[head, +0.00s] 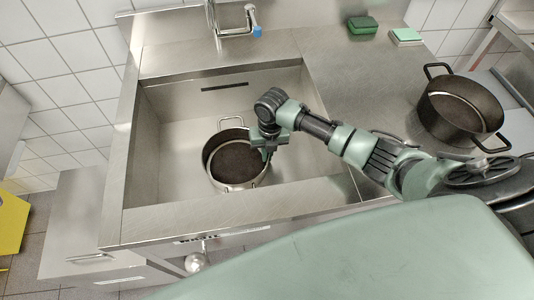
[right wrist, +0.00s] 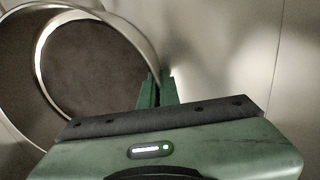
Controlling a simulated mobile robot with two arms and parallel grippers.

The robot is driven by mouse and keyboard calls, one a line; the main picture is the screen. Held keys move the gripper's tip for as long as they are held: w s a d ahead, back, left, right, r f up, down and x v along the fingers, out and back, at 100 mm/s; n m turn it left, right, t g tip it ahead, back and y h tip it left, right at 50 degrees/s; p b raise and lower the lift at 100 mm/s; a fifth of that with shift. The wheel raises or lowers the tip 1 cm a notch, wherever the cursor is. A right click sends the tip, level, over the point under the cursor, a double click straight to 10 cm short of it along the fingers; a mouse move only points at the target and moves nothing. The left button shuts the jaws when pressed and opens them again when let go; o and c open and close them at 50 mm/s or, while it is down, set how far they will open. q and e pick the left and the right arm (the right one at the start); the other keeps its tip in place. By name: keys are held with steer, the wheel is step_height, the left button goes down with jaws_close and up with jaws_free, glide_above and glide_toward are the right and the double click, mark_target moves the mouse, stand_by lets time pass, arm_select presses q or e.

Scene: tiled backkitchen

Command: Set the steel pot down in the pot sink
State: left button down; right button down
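The steel pot (head: 228,160), with a bright rim, dark brown inside and loop handles, is upright inside the pot sink (head: 165,150), near the middle of the basin. Whether its base touches the sink floor is hard to tell. My right gripper (head: 268,150) is at the pot's right rim, reaching down into the sink. In the right wrist view, the green fingers (right wrist: 156,90) are close together at the rim of the pot (right wrist: 90,65), with the wall apparently pinched between them. The fingertips are partly hidden. My left gripper is not in view.
A tap (head: 235,30) with a blue tip stands behind the sink. A dark pot (head: 460,108) with two handles is at the right. A green block (head: 362,25) and a green-and-white sponge (head: 406,36) lie on the back counter. The basin around the steel pot is clear.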

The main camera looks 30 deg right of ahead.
steer(key=shift+w, duration=0.1)
steer(key=c, duration=1.7)
jaws_free()
steer(key=shift+f, duration=0.15)
steer(key=r, duration=1.2)
steer(key=shift+s+d+r, duration=0.2)
steer(key=shift+d, duration=0.1)
